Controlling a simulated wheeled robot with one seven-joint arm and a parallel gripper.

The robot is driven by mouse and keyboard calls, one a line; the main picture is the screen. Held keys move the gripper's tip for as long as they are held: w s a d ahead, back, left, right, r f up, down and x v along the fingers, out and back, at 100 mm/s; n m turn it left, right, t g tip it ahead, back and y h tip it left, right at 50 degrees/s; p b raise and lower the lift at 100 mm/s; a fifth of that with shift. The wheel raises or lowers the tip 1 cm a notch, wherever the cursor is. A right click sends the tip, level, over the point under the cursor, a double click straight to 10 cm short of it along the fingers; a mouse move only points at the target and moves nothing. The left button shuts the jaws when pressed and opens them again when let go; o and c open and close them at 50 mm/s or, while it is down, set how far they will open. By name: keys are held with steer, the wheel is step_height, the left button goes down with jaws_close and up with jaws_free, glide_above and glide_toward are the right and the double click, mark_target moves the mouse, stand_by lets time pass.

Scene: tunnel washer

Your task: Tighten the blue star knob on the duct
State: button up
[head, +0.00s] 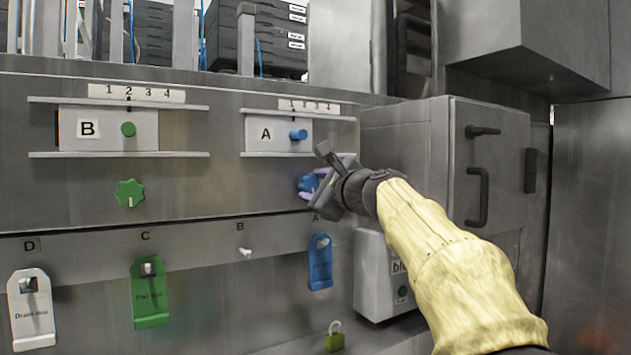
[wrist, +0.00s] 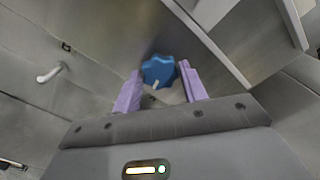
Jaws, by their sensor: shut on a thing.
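The blue star knob (head: 308,183) is on the grey duct panel below slider plate A, partly hidden by my gripper (head: 318,185) in the head view. In the wrist view the blue star knob (wrist: 157,70) sits between the two purple fingers of my gripper (wrist: 160,68), one on each side. My gripper is shut on it. A pale pointer mark shows on the knob's lower part in the wrist view.
A green star knob (head: 130,193) is on the panel to the left. Slider plate A (head: 268,134) with a blue peg is just above. A blue tag (head: 320,262) hangs below. A grey cabinet (head: 485,180) with handles stands to the right, close to my arm.

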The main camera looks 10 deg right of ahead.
steer(key=shift+f+m+p, duration=0.15)
steer(key=shift+m+p, duration=0.25)
steer(key=shift+m, duration=0.9)
steer(key=shift+w+f, duration=0.1)
steer(key=o, duration=1)
steer(key=shift+c, duration=0.2)
steer(key=b+v, duration=0.7)
steer(key=v, duration=1)
steer(key=shift+s+r, duration=0.2)
steer(key=shift+d, duration=0.1)
